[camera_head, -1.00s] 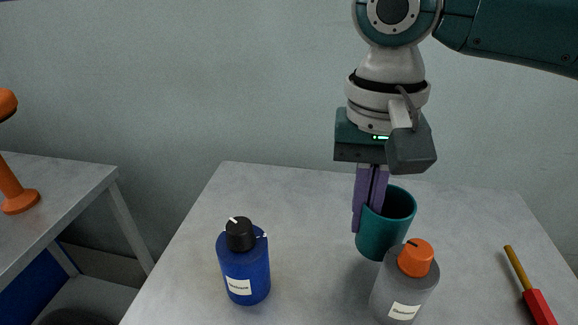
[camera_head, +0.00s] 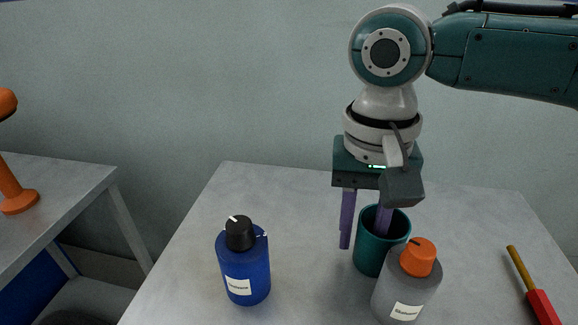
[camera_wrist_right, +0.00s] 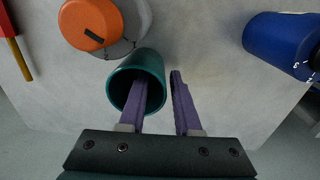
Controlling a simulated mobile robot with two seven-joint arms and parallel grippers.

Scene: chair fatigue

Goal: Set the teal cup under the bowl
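The teal cup (camera_head: 372,260) stands upright on the grey table, right of the middle in the head view, partly behind a grey bottle. It also shows in the wrist view (camera_wrist_right: 119,86). My right gripper (camera_head: 365,240) points down with its two purple fingers spread apart. One finger reaches inside the cup, and the other is outside it on the left, with a gap between that finger and the cup wall. The wrist view shows the same open fingers (camera_wrist_right: 158,80). The bowl is in neither view. My left gripper is not in view.
The grey bottle with an orange cap (camera_head: 405,285) stands close in front of the cup. A blue bottle (camera_head: 245,270) stands to the left. A red-handled tool (camera_head: 538,303) lies at right. An orange object (camera_head: 14,190) stands on a separate table (camera_head: 60,185) at far left.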

